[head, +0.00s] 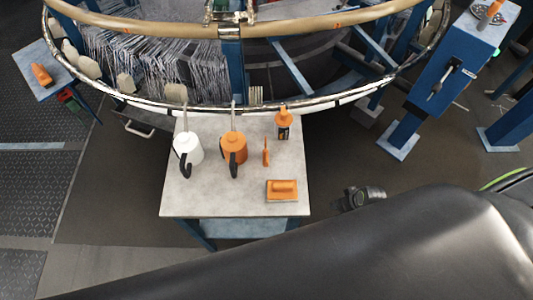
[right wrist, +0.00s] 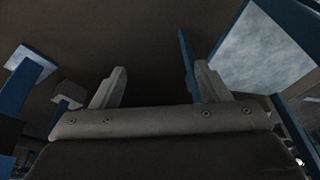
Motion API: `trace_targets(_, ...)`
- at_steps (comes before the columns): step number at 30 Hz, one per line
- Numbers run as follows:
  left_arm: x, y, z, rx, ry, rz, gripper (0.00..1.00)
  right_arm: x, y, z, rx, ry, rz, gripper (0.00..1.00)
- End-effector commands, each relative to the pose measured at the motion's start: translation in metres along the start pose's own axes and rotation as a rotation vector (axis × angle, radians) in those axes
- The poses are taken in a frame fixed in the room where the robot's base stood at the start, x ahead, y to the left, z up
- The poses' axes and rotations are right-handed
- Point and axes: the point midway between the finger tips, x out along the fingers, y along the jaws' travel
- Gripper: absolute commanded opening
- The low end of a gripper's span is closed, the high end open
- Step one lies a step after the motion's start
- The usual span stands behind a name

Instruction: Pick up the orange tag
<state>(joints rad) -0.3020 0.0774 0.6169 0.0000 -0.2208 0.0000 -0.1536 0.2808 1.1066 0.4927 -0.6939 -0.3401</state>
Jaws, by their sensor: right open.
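The tag is not visible in that view. My left gripper is not in view.
A white spouted can (head: 188,147) and an orange block with a handle (head: 282,190) share the table. The large loom ring (head: 330,103) passes just behind it. A blue stand (head: 440,85) is at right. A large black arm link of mine fills the foreground.

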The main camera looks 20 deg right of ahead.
Motion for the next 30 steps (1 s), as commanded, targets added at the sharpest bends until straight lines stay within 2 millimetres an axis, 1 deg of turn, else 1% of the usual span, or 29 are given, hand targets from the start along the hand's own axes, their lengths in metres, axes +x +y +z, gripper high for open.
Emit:
trace_targets(1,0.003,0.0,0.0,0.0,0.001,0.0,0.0,-0.01,0.002,-0.03,-0.03,0.035,-0.027,0.69)
trace_targets(2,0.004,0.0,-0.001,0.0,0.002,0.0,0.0,-0.018,0.001,-0.047,-0.05,0.053,-0.05,0.69)
trace_targets(3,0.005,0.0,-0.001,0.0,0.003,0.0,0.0,-0.03,-0.001,-0.072,-0.085,0.081,-0.084,0.69)
trace_targets(5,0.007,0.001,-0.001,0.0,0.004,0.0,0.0,-0.053,-0.008,-0.108,-0.151,0.125,-0.143,0.69)
trace_targets(6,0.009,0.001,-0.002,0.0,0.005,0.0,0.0,-0.072,-0.014,-0.132,-0.206,0.155,-0.187,0.69)
trace_targets(8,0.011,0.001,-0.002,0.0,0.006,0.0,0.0,-0.101,-0.027,-0.163,-0.3,0.2,-0.254,0.69)
trace_targets(9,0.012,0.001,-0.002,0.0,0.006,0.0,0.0,-0.122,-0.036,-0.18,-0.37,0.23,-0.299,0.69)
trace_targets(11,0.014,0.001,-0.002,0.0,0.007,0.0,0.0,-0.156,-0.053,-0.201,-0.484,0.272,-0.366,0.69)
trace_targets(12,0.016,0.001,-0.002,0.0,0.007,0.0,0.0,-0.178,-0.064,-0.212,-0.566,0.298,-0.409,0.69)
trace_targets(14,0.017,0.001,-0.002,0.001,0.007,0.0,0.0,-0.209,-0.08,-0.222,-0.685,0.33,-0.465,0.69)
trace_targets(15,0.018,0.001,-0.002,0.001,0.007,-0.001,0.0,-0.228,-0.09,-0.225,-0.762,0.349,-0.5,0.69)
trace_targets(18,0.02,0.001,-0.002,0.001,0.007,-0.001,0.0,-0.265,-0.109,-0.226,-0.924,0.38,-0.566,0.69)
trace_targets(21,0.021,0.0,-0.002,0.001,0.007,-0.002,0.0,-0.287,-0.12,-0.223,-1.029,0.395,-0.606,0.69)
trace_targets(23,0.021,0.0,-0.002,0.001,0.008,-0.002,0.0,-0.294,-0.123,-0.221,-1.064,0.399,-0.618,0.69)
trace_targets(25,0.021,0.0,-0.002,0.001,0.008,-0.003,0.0,-0.296,-0.127,-0.22,-1.082,0.402,-0.627,0.69)
trace_targets(30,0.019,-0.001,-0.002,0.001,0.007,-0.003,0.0,-0.282,-0.14,-0.22,-1.079,0.404,-0.632,0.69)
